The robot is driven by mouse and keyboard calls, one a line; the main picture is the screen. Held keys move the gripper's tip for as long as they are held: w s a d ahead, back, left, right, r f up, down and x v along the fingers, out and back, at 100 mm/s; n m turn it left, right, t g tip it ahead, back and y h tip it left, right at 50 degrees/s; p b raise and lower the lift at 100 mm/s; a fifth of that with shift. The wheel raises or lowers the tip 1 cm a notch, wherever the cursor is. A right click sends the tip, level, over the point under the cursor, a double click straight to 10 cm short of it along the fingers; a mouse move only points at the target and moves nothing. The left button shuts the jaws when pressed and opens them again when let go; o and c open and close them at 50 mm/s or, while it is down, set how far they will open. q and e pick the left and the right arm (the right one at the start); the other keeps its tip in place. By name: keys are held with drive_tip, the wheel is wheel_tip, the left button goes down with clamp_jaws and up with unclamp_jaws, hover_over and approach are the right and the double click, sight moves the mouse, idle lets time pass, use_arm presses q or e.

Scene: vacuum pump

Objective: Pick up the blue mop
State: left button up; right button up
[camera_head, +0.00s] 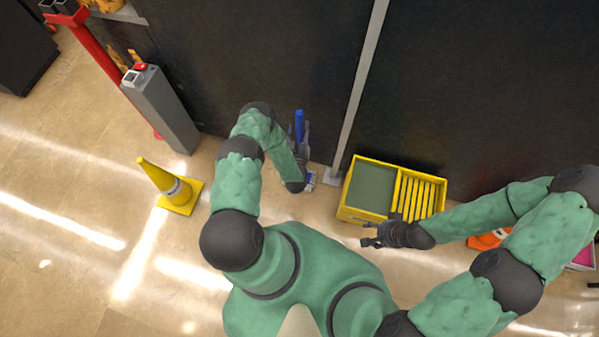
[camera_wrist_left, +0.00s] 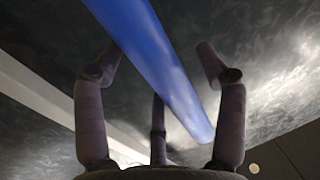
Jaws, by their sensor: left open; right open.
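The blue mop (camera_head: 299,119) stands against the dark wall, its blue handle showing above my left gripper in the head view. In the left wrist view the blue handle (camera_wrist_left: 158,62) runs diagonally between the fingers of my left gripper (camera_wrist_left: 160,75), which are open around it. My left gripper (camera_head: 301,150) is at the mop in the head view, partly hidden by my arm. A pale blue-white part, likely the mop head (camera_head: 310,180), shows low beside my left wrist. My right gripper (camera_head: 372,236) is open and empty in front of the yellow bin.
A yellow mop bucket (camera_head: 352,212) stands right of the mop by a grey post (camera_head: 357,95). A yellow cone (camera_head: 167,187) and a grey pedestal (camera_head: 160,108) are at the left. An orange object (camera_head: 487,240) lies partly behind my right arm.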

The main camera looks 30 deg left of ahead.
use_arm(q)
drive_tip(key=c, duration=1.3)
drive_tip(key=shift+o, duration=0.2)
drive_tip(key=shift+w+r, duration=0.1)
drive_tip(key=shift+r, duration=0.05)
